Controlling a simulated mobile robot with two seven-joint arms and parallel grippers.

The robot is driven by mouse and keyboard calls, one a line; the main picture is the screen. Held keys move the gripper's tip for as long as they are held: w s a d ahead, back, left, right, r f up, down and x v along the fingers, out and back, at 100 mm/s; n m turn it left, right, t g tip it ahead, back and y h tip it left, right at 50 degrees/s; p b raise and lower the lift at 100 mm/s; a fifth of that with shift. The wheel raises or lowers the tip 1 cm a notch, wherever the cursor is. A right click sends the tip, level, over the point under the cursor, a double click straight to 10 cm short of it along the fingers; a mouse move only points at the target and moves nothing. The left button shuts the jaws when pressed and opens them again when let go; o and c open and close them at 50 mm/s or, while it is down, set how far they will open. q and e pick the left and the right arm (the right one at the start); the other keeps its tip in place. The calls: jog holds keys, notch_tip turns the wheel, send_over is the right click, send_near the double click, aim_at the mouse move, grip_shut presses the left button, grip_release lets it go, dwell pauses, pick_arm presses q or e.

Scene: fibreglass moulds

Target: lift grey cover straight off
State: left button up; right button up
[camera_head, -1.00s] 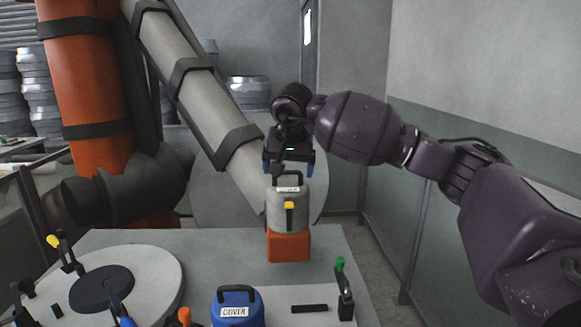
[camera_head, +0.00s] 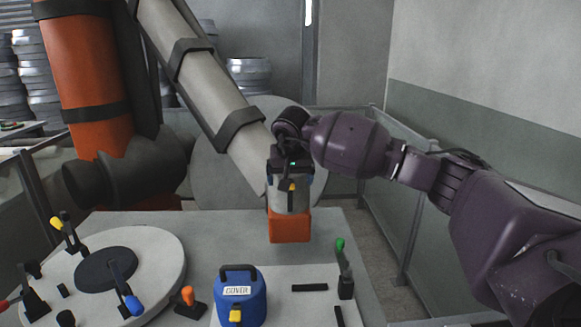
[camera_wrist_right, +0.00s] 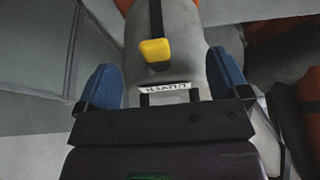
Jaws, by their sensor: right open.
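The grey cover (camera_head: 291,198) sits on an orange block (camera_head: 290,226) toward the back of the table. It has a yellow latch on its front, and its label and dark handle show in the right wrist view, where the grey cover (camera_wrist_right: 185,58) fills the middle. My right gripper (camera_head: 291,180) is at the top of the grey cover, pointing down. In the right wrist view its blue fingertips (camera_wrist_right: 166,82) stand open on either side of the cover's handle. Whether they touch the cover I cannot tell. My left gripper is not in view.
A blue cover (camera_head: 252,297) with a black handle stands at the front. A round white turntable (camera_head: 160,257) with several toggle clamps is at the left. A green-tipped clamp (camera_head: 341,245) stands at the right. A large grey-and-orange machine rises behind.

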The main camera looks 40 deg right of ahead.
jog(key=shift+w+d+f, duration=0.1)
jog(key=shift+w+f, duration=0.05)
jog(key=shift+f, duration=0.35)
jog(key=c, duration=1)
jog(key=shift+r, duration=0.2)
